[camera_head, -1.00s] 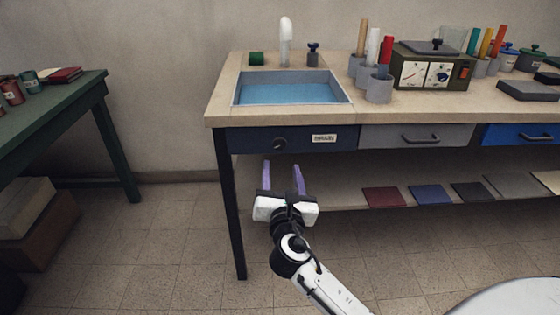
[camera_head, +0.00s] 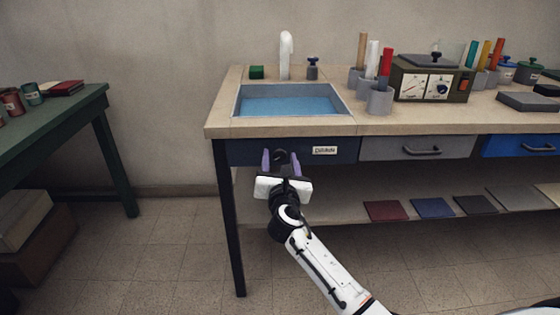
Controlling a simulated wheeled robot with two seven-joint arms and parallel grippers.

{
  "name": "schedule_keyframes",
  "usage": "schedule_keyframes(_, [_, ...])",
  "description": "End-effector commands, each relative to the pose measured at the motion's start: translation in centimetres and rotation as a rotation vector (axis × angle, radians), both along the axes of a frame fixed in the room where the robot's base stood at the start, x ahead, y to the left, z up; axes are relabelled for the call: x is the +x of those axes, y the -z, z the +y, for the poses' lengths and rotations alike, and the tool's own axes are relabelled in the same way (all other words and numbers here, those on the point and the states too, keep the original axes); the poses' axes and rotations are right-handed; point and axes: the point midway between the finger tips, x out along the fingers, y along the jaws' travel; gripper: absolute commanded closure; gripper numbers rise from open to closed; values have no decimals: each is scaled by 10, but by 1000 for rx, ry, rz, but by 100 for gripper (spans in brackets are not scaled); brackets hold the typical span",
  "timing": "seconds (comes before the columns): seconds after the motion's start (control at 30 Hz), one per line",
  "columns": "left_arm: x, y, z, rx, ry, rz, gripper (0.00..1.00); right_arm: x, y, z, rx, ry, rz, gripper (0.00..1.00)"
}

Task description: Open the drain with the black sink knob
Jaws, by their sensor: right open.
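The black sink knob (camera_head: 280,156) is on the dark blue front panel (camera_head: 240,150) below the sink, left of a small white label (camera_head: 325,150). The sink (camera_head: 287,100) holds blue water. My right gripper (camera_head: 281,161) is open, its two purple fingers one on each side of the knob. Whether the fingers touch the knob I cannot tell. The gripper body hides the lower part of the panel there. My left gripper is not in view.
A white faucet (camera_head: 286,55) stands behind the sink. Right of it are grey cups with colored rods and a device with dials (camera_head: 432,80). A grey drawer (camera_head: 417,147) is right of the panel. A green table (camera_head: 50,120) stands at the left.

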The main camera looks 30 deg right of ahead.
Motion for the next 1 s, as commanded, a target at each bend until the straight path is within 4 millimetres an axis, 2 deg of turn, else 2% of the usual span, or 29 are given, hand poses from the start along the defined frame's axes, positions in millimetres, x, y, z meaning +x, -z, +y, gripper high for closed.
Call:
schedule_keyframes(0.03, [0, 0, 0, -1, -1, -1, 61, 0, 0, 0, 0, 0, 0, 51])
schedule_keyframes(0.2, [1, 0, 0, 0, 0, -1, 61, 0, 0, 0, 0, 0, 0, 79])
schedule_keyframes(0.3, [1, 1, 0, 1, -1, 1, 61, 0, 0, 0, 0, 0, 0, 92])
schedule_keyframes(0.67, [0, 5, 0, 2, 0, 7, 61, -1, 1, 0, 58, 0, -36, 92])
schedule_keyframes(1.0, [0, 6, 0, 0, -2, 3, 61, -1, 1, 0, 279, 1, -171, 92])
